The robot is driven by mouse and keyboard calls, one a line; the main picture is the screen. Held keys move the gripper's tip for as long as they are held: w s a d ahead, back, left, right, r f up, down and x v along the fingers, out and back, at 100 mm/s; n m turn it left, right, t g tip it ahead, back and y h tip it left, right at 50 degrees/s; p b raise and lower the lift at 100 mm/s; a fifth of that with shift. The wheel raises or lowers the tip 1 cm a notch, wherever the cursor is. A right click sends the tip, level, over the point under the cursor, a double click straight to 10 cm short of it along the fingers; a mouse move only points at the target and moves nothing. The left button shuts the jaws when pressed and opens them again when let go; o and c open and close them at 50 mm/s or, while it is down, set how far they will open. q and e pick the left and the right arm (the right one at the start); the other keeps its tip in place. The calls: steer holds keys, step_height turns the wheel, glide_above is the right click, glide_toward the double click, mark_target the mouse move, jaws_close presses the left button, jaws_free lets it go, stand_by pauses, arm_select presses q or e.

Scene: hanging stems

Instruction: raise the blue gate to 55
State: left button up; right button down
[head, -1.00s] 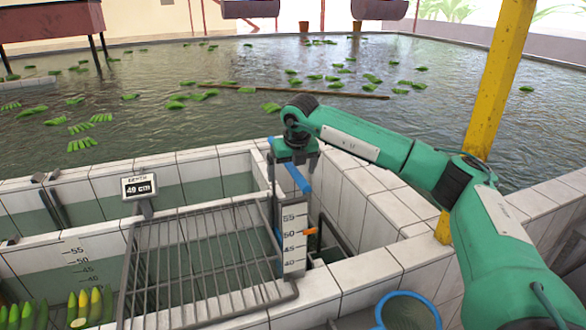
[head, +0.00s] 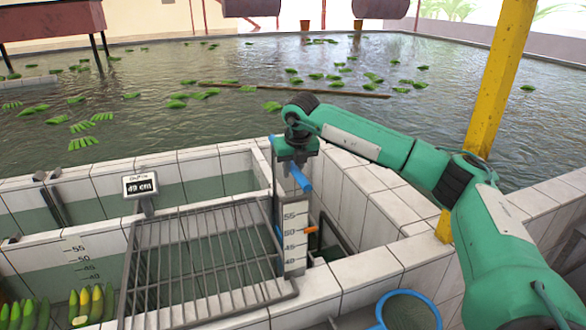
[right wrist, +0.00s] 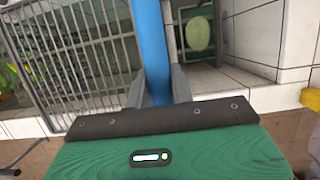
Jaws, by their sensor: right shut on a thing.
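The blue gate's bar handle (head: 301,179) rises at the right end of the grating, beside a white scale board (head: 291,250) marked 40 to 55. An orange pointer (head: 311,230) stands at about the 50 mark. A depth display (head: 140,186) reads 49 cm. My right gripper (head: 297,165) is over the blue bar and shut on it. In the right wrist view the blue bar (right wrist: 153,50) runs between the two grey fingers (right wrist: 160,86). The lower part of the gate is hidden behind the scale and tiles. My left gripper is not in view.
A metal grating (head: 200,260) covers the channel left of the scale. White tiled walls (head: 370,275) surround the gate. A yellow post (head: 495,90) stands to the right, and a blue-rimmed basin (head: 408,312) is at the front. The pond (head: 220,130) holds floating green banana bunches.

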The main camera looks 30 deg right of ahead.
steer(key=shift+r, duration=0.25)
steer(key=shift+w+r+p, duration=0.1)
steer(key=shift+r+p, duration=0.2)
steer(key=shift+r, duration=0.05)
steer(key=shift+r+p, duration=0.95)
steer(key=shift+r, duration=0.95)
steer(key=shift+f, duration=0.1)
stand_by(0.5)
jaws_free()
steer(key=shift+f, duration=0.1)
stand_by(0.3)
steer(key=p+v, duration=0.4)
steer(key=v, duration=0.7)
steer(key=shift+p, duration=0.4)
